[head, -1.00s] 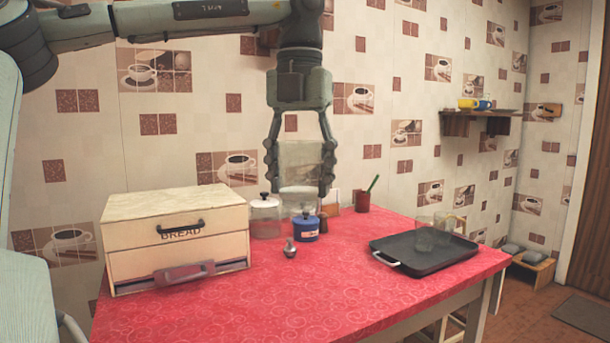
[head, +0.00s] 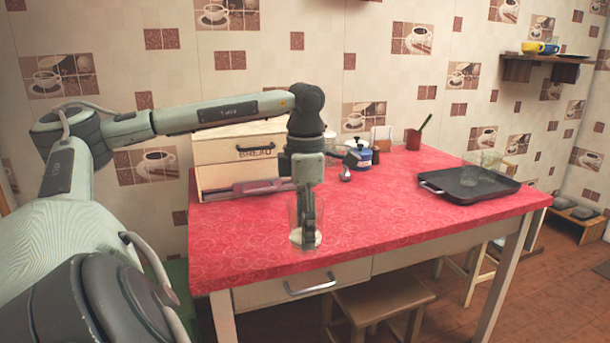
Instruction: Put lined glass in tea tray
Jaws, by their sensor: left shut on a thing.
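My left gripper (head: 308,232) points down near the front left of the red table and is shut on a clear glass (head: 293,216). The fingers partly cover the glass, which looks upright; I cannot make out lines on it or tell whether its base touches the cloth. The black tea tray (head: 450,192) lies at the right of the table, with a white handle facing left. A clear tumbler (head: 469,177) and a clear glass mug (head: 490,160) stand on it. My right gripper is not in view.
A bread box (head: 222,152) stands behind my left gripper, with a blue jar (head: 364,158), a metal scoop-like item (head: 346,173) and a red cup (head: 413,139) towards the back. The middle of the table is clear. A stool (head: 380,301) stands below.

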